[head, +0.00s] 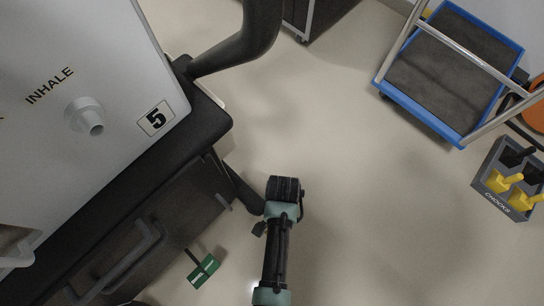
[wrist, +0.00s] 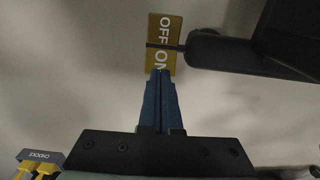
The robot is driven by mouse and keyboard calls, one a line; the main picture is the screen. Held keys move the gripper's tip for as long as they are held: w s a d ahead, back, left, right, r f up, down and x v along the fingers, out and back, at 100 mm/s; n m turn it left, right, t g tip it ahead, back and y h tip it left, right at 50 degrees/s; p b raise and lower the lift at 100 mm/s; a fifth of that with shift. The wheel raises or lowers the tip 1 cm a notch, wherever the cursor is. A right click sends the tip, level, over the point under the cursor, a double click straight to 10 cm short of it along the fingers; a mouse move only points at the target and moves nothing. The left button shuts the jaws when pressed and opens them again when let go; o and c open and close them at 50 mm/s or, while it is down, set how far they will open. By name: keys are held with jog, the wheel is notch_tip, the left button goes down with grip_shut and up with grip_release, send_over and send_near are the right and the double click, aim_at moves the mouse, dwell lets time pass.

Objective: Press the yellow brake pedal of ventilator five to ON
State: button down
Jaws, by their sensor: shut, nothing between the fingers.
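Ventilator five (head: 115,65) is a grey unit with a "5" label, standing on a dark cart at the left of the head view. Its yellow brake pedal (wrist: 164,27) shows in the wrist view, marked OFF at the top and ON at the bottom, beside a dark caster leg (wrist: 215,47). My gripper (wrist: 160,73) is shut and empty, with blue fingers. Its tips overlap the lower edge of the ON half in the picture; I cannot tell whether they touch it. In the head view, my arm hides the pedal and fingers.
A green pedal (head: 204,271) sits low by the cart drawers (head: 180,210). A grey box of chocks (head: 488,198) and a blue-edged trolley (head: 415,103) stand at the right. The floor (head: 350,180) between is clear. A black hose (head: 250,45) curves above.

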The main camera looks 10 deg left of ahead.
jog(key=shift+f, duration=0.15)
jog(key=shift+s+f+b, duration=0.1)
jog(key=shift+f+b, duration=1)
jog(key=shift+f, duration=0.4)
notch_tip(320, 180, up, 7)
jog(key=p, duration=0.8)
jog(key=shift+r, duration=0.2)
jog(key=shift+f, duration=0.1)
